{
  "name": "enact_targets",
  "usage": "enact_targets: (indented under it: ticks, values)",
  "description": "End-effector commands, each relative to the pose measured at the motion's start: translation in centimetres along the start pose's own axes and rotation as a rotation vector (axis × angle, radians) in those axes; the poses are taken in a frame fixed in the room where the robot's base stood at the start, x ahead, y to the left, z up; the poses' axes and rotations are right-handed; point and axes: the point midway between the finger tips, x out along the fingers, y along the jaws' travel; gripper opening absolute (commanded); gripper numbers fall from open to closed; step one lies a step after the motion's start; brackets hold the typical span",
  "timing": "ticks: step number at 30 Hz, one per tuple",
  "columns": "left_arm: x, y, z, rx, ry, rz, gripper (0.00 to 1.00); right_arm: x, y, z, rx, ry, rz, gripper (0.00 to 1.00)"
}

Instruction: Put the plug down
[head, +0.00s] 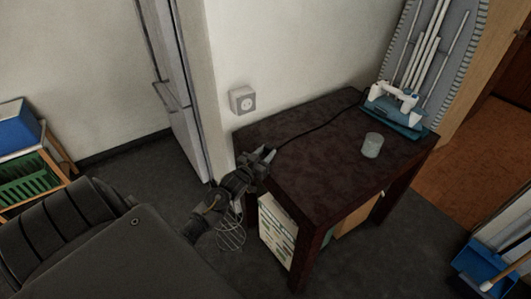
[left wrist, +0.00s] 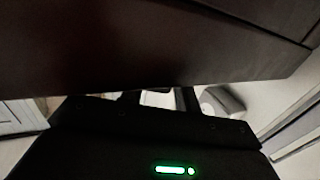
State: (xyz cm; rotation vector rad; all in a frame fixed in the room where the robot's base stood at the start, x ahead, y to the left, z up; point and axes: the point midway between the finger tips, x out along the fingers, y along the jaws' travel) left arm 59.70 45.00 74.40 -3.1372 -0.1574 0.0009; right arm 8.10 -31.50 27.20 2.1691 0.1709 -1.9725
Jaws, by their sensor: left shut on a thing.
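My left gripper (head: 264,157) is at the left edge of the dark table, close to the tabletop, and is shut on the plug. The plug itself is mostly hidden by the fingers. A black cord (head: 318,127) runs from the gripper across the tabletop to the blue and white iron station (head: 397,103) at the back right. In the left wrist view, the gripper fingers (left wrist: 157,98) show beneath a large dark table surface (left wrist: 150,45); a pale patch lies between them. My right gripper is not in view.
The table (head: 330,185) has a clear glass (head: 372,145) on its right half; its front left is bare. A wall socket (head: 242,100) is above the table's back left corner. Below are a wire whisk-like object (head: 231,236) and boxes (head: 277,229). An ironing board (head: 440,45) leans behind.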

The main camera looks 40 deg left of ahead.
Motion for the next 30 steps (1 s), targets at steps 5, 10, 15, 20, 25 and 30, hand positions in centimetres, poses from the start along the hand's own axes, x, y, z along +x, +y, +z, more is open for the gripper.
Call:
enact_targets:
  ticks: [5, 10, 15, 20, 25, 30]
  values:
    - [0.0, 0.0, 0.3, 0.0, 0.0, 0.0, 0.0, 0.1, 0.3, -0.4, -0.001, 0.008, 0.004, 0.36]
    - [0.0, 0.0, 0.4, 0.0, -0.003, 0.001, 0.51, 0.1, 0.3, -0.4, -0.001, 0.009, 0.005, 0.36]
    - [-0.1, 0.1, 0.5, 0.001, -0.005, 0.001, 0.54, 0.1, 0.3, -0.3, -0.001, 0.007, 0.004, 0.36]
    - [-0.1, 0.1, 0.3, 0.001, -0.006, 0.001, 0.54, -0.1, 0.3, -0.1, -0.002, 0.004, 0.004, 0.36]
    - [-1.0, 0.1, -0.6, 0.001, -0.007, 0.002, 0.54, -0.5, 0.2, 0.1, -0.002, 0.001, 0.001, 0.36]
    - [-4.8, 0.1, -0.6, 0.001, -0.005, 0.001, 0.54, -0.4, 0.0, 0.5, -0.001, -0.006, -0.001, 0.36]
